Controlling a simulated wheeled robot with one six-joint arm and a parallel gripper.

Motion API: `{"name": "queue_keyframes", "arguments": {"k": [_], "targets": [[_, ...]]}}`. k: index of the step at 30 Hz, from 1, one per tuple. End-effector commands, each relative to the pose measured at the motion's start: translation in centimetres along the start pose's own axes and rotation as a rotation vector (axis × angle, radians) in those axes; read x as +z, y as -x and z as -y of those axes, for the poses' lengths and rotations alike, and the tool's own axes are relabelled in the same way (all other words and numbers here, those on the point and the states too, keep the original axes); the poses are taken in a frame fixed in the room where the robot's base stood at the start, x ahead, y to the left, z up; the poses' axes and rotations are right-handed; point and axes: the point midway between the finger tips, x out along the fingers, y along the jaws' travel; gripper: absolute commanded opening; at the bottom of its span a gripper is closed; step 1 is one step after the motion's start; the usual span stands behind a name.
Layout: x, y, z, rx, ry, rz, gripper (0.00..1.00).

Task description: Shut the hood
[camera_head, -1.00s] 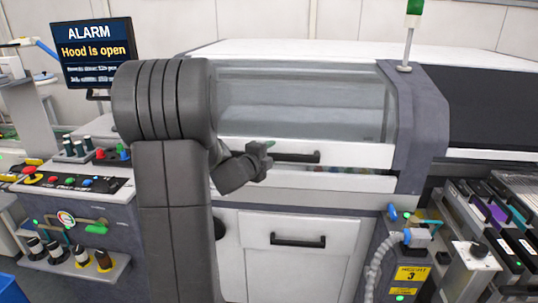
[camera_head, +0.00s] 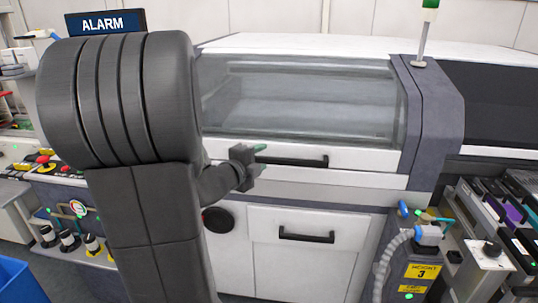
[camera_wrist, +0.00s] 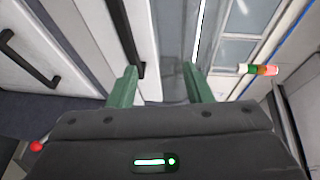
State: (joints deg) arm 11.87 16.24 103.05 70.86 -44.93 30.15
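The hood (camera_head: 300,95) is a clear window in a frame on the white machine, with a white lower front bearing a black bar handle (camera_head: 291,160). No open gap shows below the hood's front, but I cannot tell if it is fully shut. My gripper (camera_head: 260,159) is at the left end of this handle. In the wrist view my gripper (camera_wrist: 163,85) has its two green fingers apart with nothing between them. The handle (camera_wrist: 128,40) runs lengthwise just ahead of the left finger; contact is unclear. The monitor (camera_head: 105,23) reads ALARM; its lower lines are hidden by my arm.
A lower door with a black handle (camera_head: 306,235) is under the hood. A signal lamp (camera_head: 427,15) stands at the hood's right. A feeder trolley (camera_head: 415,270) with a hose stands at lower right. A blue bin (camera_head: 20,282) is at lower left.

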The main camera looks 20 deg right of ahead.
Motion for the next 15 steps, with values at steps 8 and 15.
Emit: {"name": "queue_keyframes", "arguments": {"k": [8, 15], "targets": [[0.0, 2.0, 0.0, 0.001, -0.001, 0.000, 0.45], [0.0, 2.1, 0.0, 0.001, 0.000, -0.001, 0.45]]}}
